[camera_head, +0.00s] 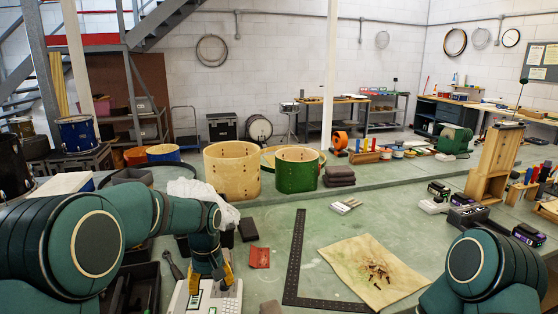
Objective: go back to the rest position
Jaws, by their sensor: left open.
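My left arm (140,212) reaches in from the left and bends down over the front left of the bench. My left gripper (210,280) points down with its two yellow-tipped fingers apart, over a white device (230,303). I see nothing held between the fingers; whether they touch the device I cannot tell. My right arm (475,262) shows only as a dark green joint at the lower right. Its gripper is outside the view.
The green bench (270,222) carries a black metal square (292,262), a board with small brown pieces (350,257), a wooden drum shell (232,170) and a green one (296,171). A red card (259,257) lies beside my left gripper. The bench middle is mostly clear.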

